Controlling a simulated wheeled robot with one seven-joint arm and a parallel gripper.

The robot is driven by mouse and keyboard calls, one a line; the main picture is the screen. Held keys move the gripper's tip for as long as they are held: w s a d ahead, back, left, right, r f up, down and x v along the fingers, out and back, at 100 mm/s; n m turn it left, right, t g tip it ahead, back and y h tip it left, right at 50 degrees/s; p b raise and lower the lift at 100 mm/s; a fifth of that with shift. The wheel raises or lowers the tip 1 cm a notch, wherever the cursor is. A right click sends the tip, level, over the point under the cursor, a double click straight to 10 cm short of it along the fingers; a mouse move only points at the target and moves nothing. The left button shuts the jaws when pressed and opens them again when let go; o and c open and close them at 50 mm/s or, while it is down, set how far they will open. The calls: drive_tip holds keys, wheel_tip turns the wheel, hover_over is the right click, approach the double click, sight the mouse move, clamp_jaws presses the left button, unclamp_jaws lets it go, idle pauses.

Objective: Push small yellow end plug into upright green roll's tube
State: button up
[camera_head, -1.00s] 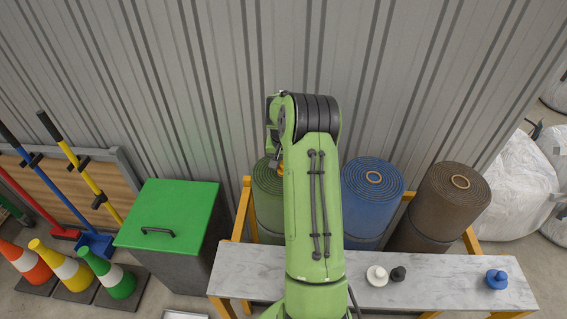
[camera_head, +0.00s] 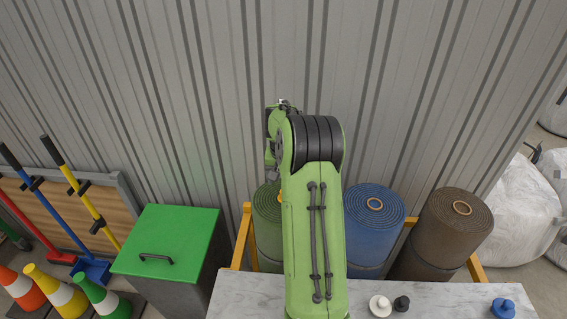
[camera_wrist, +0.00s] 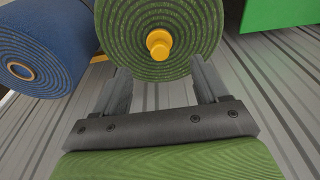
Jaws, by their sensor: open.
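The upright green roll (camera_head: 267,214) stands behind the bench, partly hidden by my arm in the head view. In the wrist view the end of the green roll (camera_wrist: 187,27) shows its spiral layers. The small yellow end plug (camera_wrist: 159,44) sits at the centre of the roll, with its knob standing out; how deep it is in the tube I cannot tell. My gripper (camera_wrist: 163,78) is open, its two fingers apart and empty, with the plug beyond and between their tips. In the head view the gripper is mostly hidden by my arm.
A blue roll (camera_head: 373,222) and a brown roll (camera_head: 447,232) stand to the right of the green one. The bench (camera_head: 440,299) holds white (camera_head: 380,305), black (camera_head: 402,303) and blue (camera_head: 503,308) plugs. A green-lidded bin (camera_head: 168,243) stands left.

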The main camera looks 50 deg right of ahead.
wheel_tip(320, 180, up, 9)
drive_tip(key=a, duration=0.1)
drive_tip(key=shift+s+f+p, duration=0.2)
drive_tip(key=shift+s+p, duration=0.2)
drive_tip(key=shift+s, duration=0.05)
drive_tip(key=s+a+r+n+t, duration=0.1)
drive_tip(key=s+a+r+n, duration=0.15)
drive_tip(key=a, duration=0.45)
drive_tip(key=s+a+r+n, duration=0.1)
drive_tip(key=s+a+r, duration=0.1)
drive_tip(key=a+r, duration=0.35)
drive_tip(key=s+a+r+n+t, duration=0.1)
drive_tip(key=s+a+r+n, duration=0.1)
drive_tip(key=a, duration=0.6)
drive_tip(key=s+a+f+n+t, duration=0.1)
drive_tip(key=s+a+n, duration=0.1)
drive_tip(key=s+a, duration=0.3)
drive_tip(key=s+a+f+n+t+y, duration=0.1)
drive_tip(key=s+a+f+n, duration=0.1)
drive_tip(key=s+a, duration=0.4)
drive_tip(key=shift+s+n, duration=0.35)
drive_tip(key=shift+s, duration=0.9)
